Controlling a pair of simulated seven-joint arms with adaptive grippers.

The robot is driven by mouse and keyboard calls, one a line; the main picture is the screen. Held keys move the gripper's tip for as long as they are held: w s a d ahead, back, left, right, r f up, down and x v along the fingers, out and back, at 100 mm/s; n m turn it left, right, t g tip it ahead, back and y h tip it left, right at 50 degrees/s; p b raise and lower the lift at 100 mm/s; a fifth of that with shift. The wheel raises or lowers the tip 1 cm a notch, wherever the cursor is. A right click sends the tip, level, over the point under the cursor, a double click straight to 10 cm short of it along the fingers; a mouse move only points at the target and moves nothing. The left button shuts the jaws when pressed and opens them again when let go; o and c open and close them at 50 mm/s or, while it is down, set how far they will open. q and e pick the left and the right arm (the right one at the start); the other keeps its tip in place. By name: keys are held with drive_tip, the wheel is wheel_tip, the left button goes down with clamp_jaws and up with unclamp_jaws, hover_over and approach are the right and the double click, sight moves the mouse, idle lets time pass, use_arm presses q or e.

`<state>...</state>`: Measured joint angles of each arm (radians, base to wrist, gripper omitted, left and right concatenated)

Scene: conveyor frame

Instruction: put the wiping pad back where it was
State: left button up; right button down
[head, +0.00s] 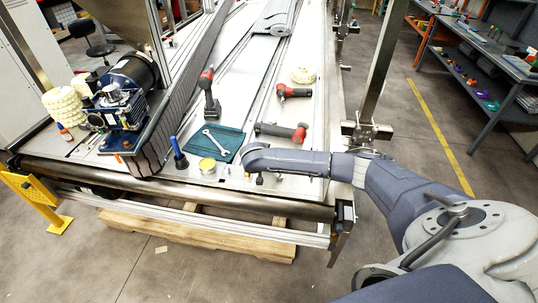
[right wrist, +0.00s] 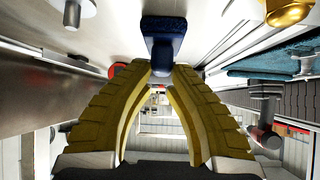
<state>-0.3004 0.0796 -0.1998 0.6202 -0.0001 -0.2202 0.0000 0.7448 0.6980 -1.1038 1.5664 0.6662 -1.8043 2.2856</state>
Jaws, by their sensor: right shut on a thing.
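My right gripper (right wrist: 161,82) has its yellow fingers closed at the tips on a dark blue piece, which I take to be the wiping pad (right wrist: 162,27). Its wider part lies towards the top of the right wrist view, against the pale deck; whether it touches the deck is unclear. In the head view my right arm reaches in from the right over the deck's front part, and its wrist hides most of the gripper and pad. A teal mat (head: 229,138) with a wrench (head: 214,141) on it lies left of the wrist. My left gripper is not in view.
A gold tin (head: 208,166) and an upright blue-handled tool (head: 178,152) stand left of my wrist. A red-and-black tool (head: 283,131) lies just behind it, with more power tools farther back. The conveyor's front roller (head: 190,201) bounds the near side.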

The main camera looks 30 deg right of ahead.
drive_tip(key=c, duration=1.3)
unclamp_jaws()
drive_tip(key=shift+a+r, duration=0.1)
drive_tip(key=shift+r, duration=0.1)
drive_tip(key=shift+v, duration=5.9)
drive_tip(key=shift+s+f, duration=0.1)
